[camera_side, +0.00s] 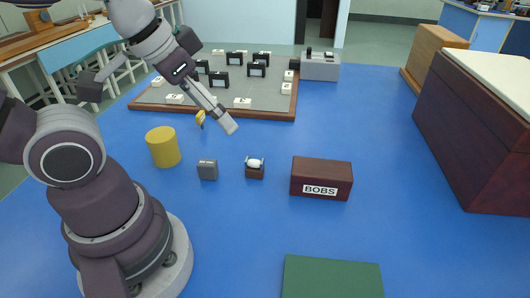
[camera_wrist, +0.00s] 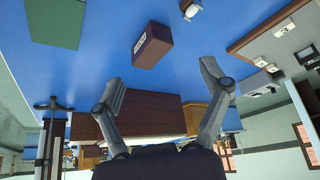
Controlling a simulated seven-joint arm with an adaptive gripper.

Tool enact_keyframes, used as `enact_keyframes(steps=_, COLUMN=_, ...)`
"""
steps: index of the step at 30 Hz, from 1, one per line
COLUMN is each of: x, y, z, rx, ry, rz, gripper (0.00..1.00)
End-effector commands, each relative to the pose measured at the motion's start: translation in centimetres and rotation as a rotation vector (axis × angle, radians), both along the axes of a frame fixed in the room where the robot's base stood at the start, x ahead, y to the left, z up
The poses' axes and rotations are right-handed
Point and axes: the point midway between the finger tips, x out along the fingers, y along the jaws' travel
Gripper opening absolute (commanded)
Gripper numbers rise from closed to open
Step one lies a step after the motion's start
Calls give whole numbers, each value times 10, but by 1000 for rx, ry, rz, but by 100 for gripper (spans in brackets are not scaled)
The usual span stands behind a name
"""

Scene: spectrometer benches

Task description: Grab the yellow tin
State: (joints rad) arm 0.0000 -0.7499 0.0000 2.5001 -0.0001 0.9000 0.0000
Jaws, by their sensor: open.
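The yellow tin (camera_side: 162,147) is a plain upright cylinder on the blue table, at the left of the side view, close to my arm's base. It does not show in the wrist view. My gripper (camera_side: 226,122) is above the table, up and to the right of the tin, and apart from it. In the wrist view my gripper (camera_wrist: 164,85) has its two fingers spread wide, with nothing between them. The side view does not show the two fingertips separately.
A grey block (camera_side: 207,170), a small brown block with a white top (camera_side: 255,168) and the BOBS box (camera_side: 321,179) stand right of the tin. A small yellow item (camera_side: 200,119) lies behind. A board (camera_side: 150,104) holds several cards. A green slab (camera_side: 333,278) lies in front.

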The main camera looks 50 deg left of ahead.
Motion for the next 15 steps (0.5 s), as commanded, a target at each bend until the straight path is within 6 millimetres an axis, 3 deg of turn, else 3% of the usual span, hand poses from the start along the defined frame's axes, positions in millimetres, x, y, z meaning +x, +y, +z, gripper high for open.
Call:
enact_keyframes(steps=4, x=0, y=0, z=0, rx=0, ry=0, rz=0, gripper=100)
enact_keyframes(steps=13, x=0, y=1, z=0, rx=-1, ry=1, rz=6, gripper=100)
enact_keyframes(steps=15, x=5, y=11, z=-2, rx=-15, ry=18, rz=87, gripper=100)
